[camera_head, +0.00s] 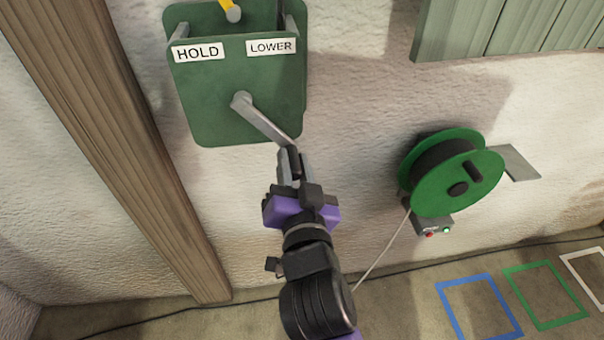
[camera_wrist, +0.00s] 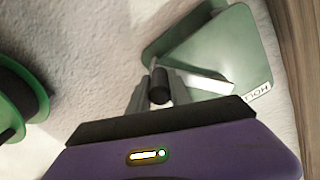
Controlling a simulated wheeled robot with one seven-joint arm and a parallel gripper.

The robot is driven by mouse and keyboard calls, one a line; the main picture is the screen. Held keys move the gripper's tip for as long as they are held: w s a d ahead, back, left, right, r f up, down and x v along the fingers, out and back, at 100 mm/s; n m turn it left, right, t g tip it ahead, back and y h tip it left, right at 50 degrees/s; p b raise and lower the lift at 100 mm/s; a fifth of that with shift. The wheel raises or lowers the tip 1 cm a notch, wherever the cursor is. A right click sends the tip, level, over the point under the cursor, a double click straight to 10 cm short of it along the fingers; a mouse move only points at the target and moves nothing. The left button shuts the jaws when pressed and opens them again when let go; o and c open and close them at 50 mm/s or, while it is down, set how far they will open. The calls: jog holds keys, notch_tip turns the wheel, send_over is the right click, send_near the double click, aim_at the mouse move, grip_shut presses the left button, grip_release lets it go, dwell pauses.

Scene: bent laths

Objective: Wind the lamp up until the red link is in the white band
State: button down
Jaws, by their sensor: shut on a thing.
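A green winch box (camera_head: 210,120) is fixed to the wall, with labels HOLD (camera_head: 198,53) and LOWER (camera_head: 271,46). A lever with a yellow part (camera_head: 226,5) stands at its top, cut by the picture edge. A grey crank arm (camera_head: 265,120) runs from the box's middle down to the right. My gripper (camera_head: 291,165) is shut on the dark crank handle at the arm's end. In the wrist view the handle (camera_wrist: 160,86) sits between the fingers, before the green box (camera_wrist: 210,45). The lamp, red link and white band are not in view.
A green cable reel (camera_head: 470,185) hangs on the wall at right, with a small button box (camera_head: 435,229) below. A wooden post (camera_head: 120,130) stands at left. Green boards (camera_head: 510,30) are at upper right. Coloured squares (camera_head: 480,308) mark the floor.

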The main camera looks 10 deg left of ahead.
jog(key=s+a+f+m+b, duration=0.2)
jog(key=a+m+b, duration=0.6)
jog(key=b, duration=0.5)
jog(key=shift+s+a+f+m, duration=0.3)
jog(key=shift+f+m, duration=0.1)
jog(key=c, duration=1.2)
grip_release()
jog(key=shift+r, duration=0.1)
